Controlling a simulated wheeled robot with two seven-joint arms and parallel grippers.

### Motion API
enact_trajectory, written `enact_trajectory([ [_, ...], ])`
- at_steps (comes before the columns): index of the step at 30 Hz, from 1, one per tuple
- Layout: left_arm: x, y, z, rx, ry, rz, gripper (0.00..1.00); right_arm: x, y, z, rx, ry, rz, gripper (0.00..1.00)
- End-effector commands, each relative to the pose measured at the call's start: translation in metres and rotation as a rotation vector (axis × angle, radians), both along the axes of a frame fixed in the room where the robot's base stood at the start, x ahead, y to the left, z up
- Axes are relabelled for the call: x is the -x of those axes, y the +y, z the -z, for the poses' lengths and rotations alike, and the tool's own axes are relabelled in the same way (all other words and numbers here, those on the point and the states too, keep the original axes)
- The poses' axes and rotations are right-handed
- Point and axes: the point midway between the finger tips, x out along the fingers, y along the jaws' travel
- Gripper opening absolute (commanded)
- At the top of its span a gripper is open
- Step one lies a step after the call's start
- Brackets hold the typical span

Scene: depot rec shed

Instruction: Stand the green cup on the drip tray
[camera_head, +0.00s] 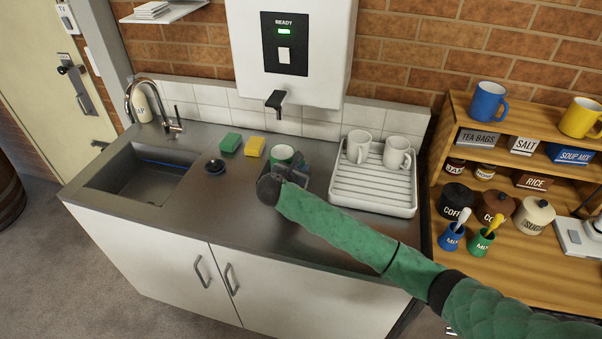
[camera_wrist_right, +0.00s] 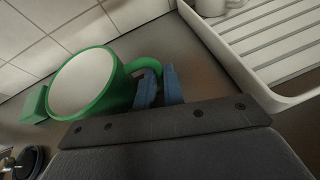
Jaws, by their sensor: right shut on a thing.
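The green cup (camera_head: 282,154), white inside, is below the spout of the wall water heater in the head view. In the wrist view the cup (camera_wrist_right: 92,84) is large at the left, its mouth facing the camera. My right gripper (camera_head: 295,174) is at the cup's near right side; its blue fingertips (camera_wrist_right: 159,88) are shut on the cup's handle. I cannot tell whether the cup's base touches the counter. A white ribbed tray (camera_head: 372,206) lies to the right, with two white mugs at its back; no other tray shows clearly. My left gripper is not in view.
The heater spout (camera_head: 275,99) hangs above the cup. A green sponge (camera_head: 230,143), a yellow sponge (camera_head: 254,146) and a dark round plug (camera_head: 215,167) lie left of it, then the sink (camera_head: 135,176). A wooden shelf (camera_head: 520,180) stands right. The front counter is clear.

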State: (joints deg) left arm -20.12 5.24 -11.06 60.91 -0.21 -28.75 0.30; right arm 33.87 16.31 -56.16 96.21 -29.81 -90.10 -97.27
Motion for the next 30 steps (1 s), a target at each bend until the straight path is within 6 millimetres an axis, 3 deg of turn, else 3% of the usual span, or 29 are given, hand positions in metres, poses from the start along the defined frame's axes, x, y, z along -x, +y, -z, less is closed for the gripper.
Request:
enact_trajectory([
  [13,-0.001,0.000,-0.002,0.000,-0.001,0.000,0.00,0.000,0.000,0.002,0.000,-0.001,0.000,0.00],
  [14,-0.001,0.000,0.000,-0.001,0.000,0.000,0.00,0.000,0.000,0.003,0.000,0.000,0.000,0.15],
  [17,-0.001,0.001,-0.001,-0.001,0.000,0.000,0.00,0.000,0.000,0.003,0.000,0.000,0.000,0.32],
  [26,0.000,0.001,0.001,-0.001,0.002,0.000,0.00,0.000,0.000,0.000,-0.001,-0.001,-0.001,0.32],
  [30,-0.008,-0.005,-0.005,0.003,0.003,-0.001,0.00,0.012,0.007,-0.003,-0.001,-0.001,-0.003,0.32],
])
